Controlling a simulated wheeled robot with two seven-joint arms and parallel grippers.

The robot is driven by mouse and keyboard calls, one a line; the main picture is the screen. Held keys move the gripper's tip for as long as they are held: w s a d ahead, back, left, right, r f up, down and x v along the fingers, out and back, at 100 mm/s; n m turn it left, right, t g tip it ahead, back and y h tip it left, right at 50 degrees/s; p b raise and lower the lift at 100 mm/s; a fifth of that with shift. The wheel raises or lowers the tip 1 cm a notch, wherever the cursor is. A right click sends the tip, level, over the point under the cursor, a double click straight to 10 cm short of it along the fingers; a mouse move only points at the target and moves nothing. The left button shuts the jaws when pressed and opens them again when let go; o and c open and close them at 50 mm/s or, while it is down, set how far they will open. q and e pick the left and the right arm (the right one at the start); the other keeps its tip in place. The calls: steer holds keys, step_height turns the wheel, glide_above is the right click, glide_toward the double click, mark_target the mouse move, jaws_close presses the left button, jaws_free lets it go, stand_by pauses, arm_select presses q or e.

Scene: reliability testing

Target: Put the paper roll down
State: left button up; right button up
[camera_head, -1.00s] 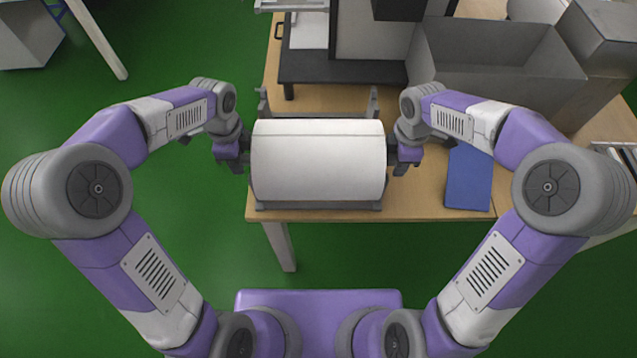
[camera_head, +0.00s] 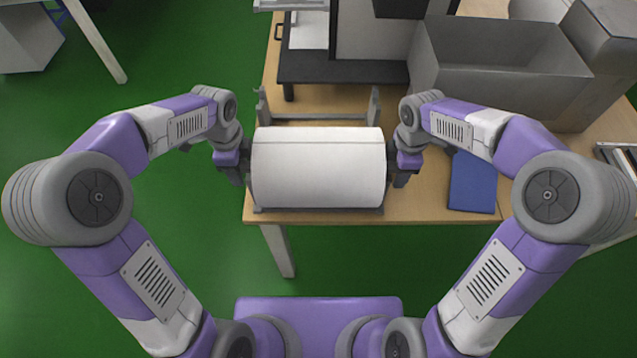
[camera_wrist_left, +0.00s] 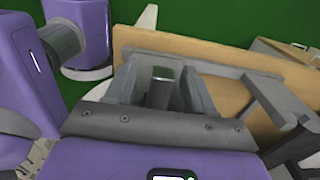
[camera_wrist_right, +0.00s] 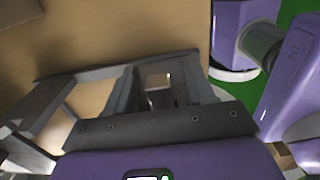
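The white paper roll (camera_head: 318,168) lies level between my two grippers, over the front part of a grey metal stand (camera_head: 320,122). The stand's two back posts and rear bar show behind the roll. My left gripper (camera_head: 244,168) is at the roll's left end and my right gripper (camera_head: 396,172) at its right end. In the left wrist view (camera_wrist_left: 162,92) and right wrist view (camera_wrist_right: 160,92), the fingers close around a small part at the roll's end. Whether the roll touches the stand is hidden.
The stand is on a wooden table (camera_head: 420,205) near its front edge. A blue folder (camera_head: 473,182) lies to the right. A large grey open box (camera_head: 500,90) and a dark-based machine (camera_head: 340,72) stand behind. Green floor (camera_head: 190,260) is clear to the left.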

steer(key=shift+r, duration=0.15)
arm_select(q)
step_height(320, 180, up, 12)
arm_select(e)
step_height(320, 180, up, 12)
steer(key=shift+f, duration=0.15)
stand_by(0.6)
stand_by(0.4)
